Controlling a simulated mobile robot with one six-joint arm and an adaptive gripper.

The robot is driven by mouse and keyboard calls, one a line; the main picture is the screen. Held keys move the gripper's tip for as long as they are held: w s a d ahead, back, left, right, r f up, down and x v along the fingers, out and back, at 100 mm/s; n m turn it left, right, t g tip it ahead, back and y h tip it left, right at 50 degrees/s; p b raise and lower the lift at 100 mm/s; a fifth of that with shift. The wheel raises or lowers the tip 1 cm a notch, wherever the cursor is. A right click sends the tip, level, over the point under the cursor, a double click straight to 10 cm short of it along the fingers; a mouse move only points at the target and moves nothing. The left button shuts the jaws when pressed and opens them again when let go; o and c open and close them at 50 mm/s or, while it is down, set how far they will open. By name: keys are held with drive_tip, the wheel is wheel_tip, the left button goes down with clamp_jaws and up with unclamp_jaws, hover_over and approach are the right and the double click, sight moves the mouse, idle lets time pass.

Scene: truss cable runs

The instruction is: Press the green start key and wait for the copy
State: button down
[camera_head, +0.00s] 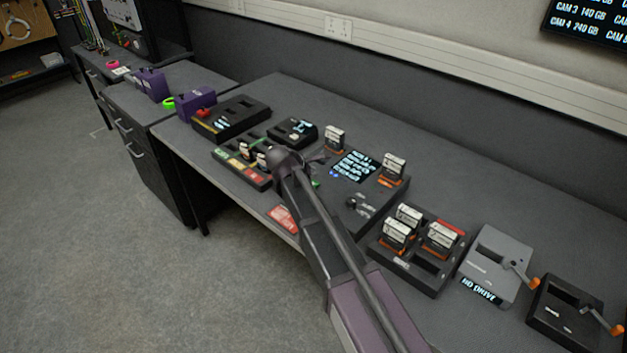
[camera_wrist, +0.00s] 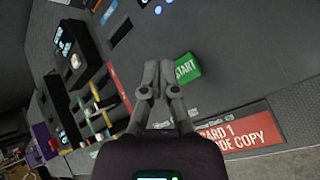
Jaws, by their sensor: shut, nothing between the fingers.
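The green start key (camera_wrist: 187,68), lettered START, shows in the wrist view just right of my fingertips. In the head view only a sliver of the green key (camera_head: 316,184) shows beside my arm. My gripper (camera_wrist: 158,68) is shut and empty, its fingertips close to the key's left edge; I cannot tell whether they touch it.
A red label (camera_wrist: 240,138) lies at the desk's front edge. A tray with coloured slots (camera_head: 240,170) is left of my wrist. A dark tray of drives (camera_head: 411,260) and a grey crank box (camera_head: 497,262) stand to the right. Bare desk lies along the back.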

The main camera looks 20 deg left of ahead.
drive_tip(key=shift+r+p, duration=1.2)
drive_tip(key=shift+r, duration=0.25)
drive_tip(key=shift+s+f, duration=0.1)
drive_tip(key=shift+s, duration=0.1)
